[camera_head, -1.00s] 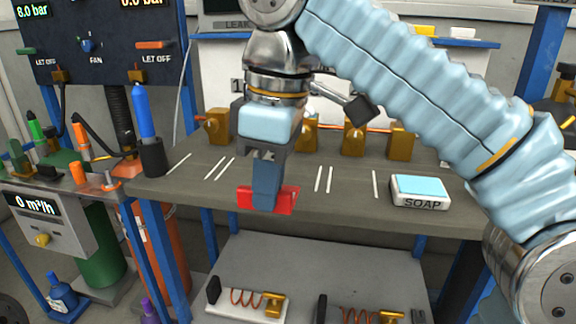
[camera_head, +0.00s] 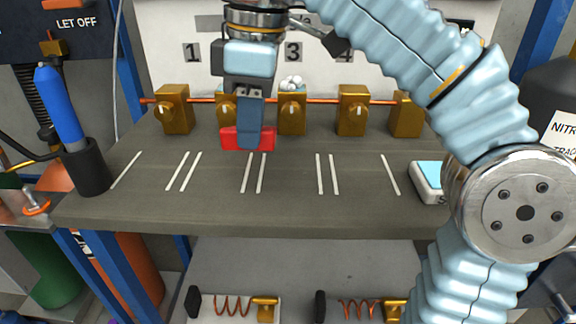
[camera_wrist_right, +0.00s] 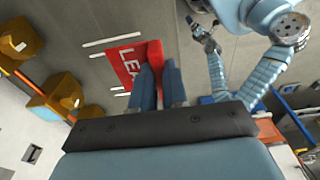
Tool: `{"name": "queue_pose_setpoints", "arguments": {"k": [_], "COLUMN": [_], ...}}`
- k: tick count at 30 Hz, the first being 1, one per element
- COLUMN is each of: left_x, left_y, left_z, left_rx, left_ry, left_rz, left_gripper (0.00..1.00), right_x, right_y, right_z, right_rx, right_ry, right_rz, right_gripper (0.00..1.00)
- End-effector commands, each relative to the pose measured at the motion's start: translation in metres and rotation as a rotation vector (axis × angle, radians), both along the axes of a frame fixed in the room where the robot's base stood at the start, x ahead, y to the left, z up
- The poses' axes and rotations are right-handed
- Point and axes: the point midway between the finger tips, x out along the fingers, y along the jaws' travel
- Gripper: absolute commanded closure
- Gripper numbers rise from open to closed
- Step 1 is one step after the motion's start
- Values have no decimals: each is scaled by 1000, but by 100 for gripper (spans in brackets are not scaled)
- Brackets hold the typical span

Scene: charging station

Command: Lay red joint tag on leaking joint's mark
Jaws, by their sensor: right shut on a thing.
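My right gripper (camera_head: 247,143) is shut on the red joint tag (camera_head: 262,138) and points down over the bench. The tag also shows in the wrist view (camera_wrist_right: 127,66), lettered "LEA", the rest hidden by my fingers. White marks lie on the bench: a single line (camera_head: 125,170), line pairs (camera_head: 183,172), (camera_head: 254,173) and (camera_head: 327,174), and another single line (camera_head: 390,174). White foam (camera_head: 291,83) sits on the brass joint (camera_head: 291,115) below number 3. A small gripper-like end (camera_wrist_right: 197,25) shows in the wrist view.
Several brass joints (camera_head: 172,110) sit on a copper pipe along the bench's back. A blue bottle in a black holder (camera_head: 85,168) stands at the left end. The soap (camera_head: 428,180) is at the right, partly behind my arm. The bench front (camera_head: 250,212) is clear.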

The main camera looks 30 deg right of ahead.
Motion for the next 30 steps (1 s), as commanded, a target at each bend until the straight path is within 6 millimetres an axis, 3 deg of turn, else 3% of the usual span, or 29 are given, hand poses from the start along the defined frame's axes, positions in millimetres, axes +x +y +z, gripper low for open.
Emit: {"name": "queue_pose_setpoints", "arguments": {"k": [4, 10, 16, 22, 30], "left_x": [0, 0, 0, 1, 2], "left_y": [0, 1, 1, 3, 4], "left_z": [-10, -24, -27, -38, -37], "left_rx": [1, 2, 3, 6, 8], "left_ry": [0, -1, -2, -3, -3], "left_rz": [1, 4, 5, 9, 10], "left_gripper": [0, 0, 0, 0, 0], "right_x": [16, 27, 33, 34, 34], "right_y": [-40, -65, -76, -80, -79], "right_z": [-23, -60, -74, -104, -107], "right_rx": [-1, -1, 0, -1, 0], "right_ry": [3, 3, 1, 2, 0], "right_rz": [-6, -2, 0, 1, 2], "right_gripper": [100, 100, 100, 100, 100]}}
